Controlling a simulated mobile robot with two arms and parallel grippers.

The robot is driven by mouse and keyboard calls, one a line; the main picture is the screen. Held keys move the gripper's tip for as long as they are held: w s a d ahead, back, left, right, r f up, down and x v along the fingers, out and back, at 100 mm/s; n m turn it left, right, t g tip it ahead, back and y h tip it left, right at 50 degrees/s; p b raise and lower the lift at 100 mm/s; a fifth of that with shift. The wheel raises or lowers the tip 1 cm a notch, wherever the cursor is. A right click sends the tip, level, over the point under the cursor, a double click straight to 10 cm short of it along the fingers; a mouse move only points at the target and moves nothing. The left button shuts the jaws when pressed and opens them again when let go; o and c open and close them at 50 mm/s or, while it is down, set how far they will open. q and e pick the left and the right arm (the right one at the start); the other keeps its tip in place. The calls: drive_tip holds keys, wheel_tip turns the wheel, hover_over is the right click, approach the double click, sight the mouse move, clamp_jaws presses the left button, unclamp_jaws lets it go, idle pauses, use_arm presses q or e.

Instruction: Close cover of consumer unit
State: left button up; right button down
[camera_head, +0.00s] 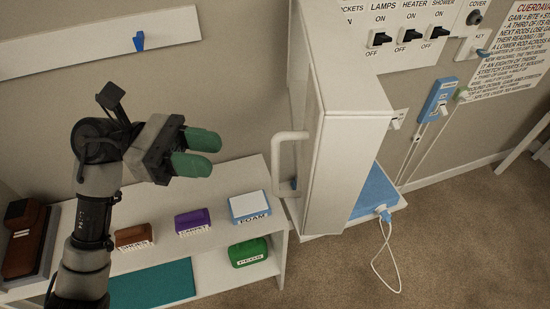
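The consumer unit's white switch panel (420,58) is on the wall at the top, with black switches marked lamps, heater and shower, levers visible. Left of it a tall white box-like piece (352,140), which looks like the cover, juts out from the wall. A white bar handle (278,163) is on its left side. Its hinge is not clear. My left gripper (198,153) is left of the handle, apart from it, with its green fingertips pointing right. My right gripper is out of view.
A low white shelf (268,225) below holds brown (134,234), purple (193,219), blue-white (249,205) and green (248,252) blocks. A blue plug with a white cable (384,262) hangs at the right. Air between gripper and handle is clear.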

use_arm(q)
drive_tip(key=p, duration=0.4)
hover_over(276, 189)
drive_tip(key=a, duration=0.1)
drive_tip(key=shift+w+d+p, duration=0.3)
drive_tip(key=shift+d+p, duration=0.05)
drive_tip(key=shift+d, duration=0.1)
clamp_jaws()
